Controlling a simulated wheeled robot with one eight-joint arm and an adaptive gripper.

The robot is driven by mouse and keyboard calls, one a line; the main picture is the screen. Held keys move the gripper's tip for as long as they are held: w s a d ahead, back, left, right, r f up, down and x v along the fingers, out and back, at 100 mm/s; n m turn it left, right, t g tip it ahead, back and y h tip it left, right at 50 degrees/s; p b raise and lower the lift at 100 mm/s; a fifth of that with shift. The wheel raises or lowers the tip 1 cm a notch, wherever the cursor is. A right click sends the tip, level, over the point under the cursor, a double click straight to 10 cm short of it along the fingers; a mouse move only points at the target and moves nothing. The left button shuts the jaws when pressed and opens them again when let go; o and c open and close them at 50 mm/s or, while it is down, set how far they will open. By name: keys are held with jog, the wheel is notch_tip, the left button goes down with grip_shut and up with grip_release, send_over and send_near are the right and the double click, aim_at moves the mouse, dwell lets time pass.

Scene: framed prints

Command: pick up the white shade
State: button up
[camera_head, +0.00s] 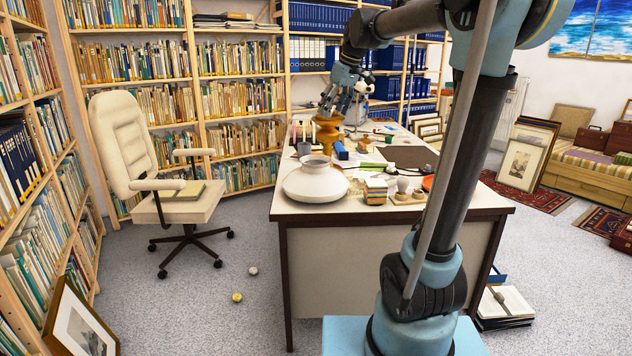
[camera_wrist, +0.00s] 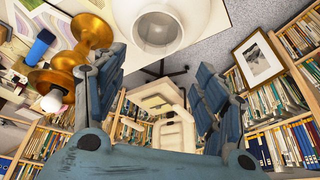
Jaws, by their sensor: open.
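The white shade (camera_head: 315,184), a wide, squat, rounded form with an open neck on top, sits upright near the front left of the desk (camera_head: 400,212). In the wrist view the white shade (camera_wrist: 192,42) is at the top centre, cut off by the frame edge, with its round opening showing. My gripper (camera_head: 332,108) is open above the far part of the desk, behind and above the shade and apart from it. In the wrist view my spread blue fingers (camera_wrist: 158,88) have nothing between them but the chair and shelves far beyond.
A gold-brown turned piece (camera_head: 328,132) stands close under my gripper; the gold piece (camera_wrist: 97,30) is also left in the wrist view. A striped block (camera_head: 375,190), small cups and a blue item (camera_head: 341,150) crowd the shade's right. A cream chair (camera_head: 150,160) stands left.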

jog(key=w+a+r, duration=0.1)
jog(key=w+a, duration=0.1)
send_near(316, 143)
jog(key=shift+n, duration=0.3)
jog(key=x, duration=0.5)
jog(key=shift+s+a, duration=0.1)
jog(key=shift+x, duration=2.85)
grip_shut()
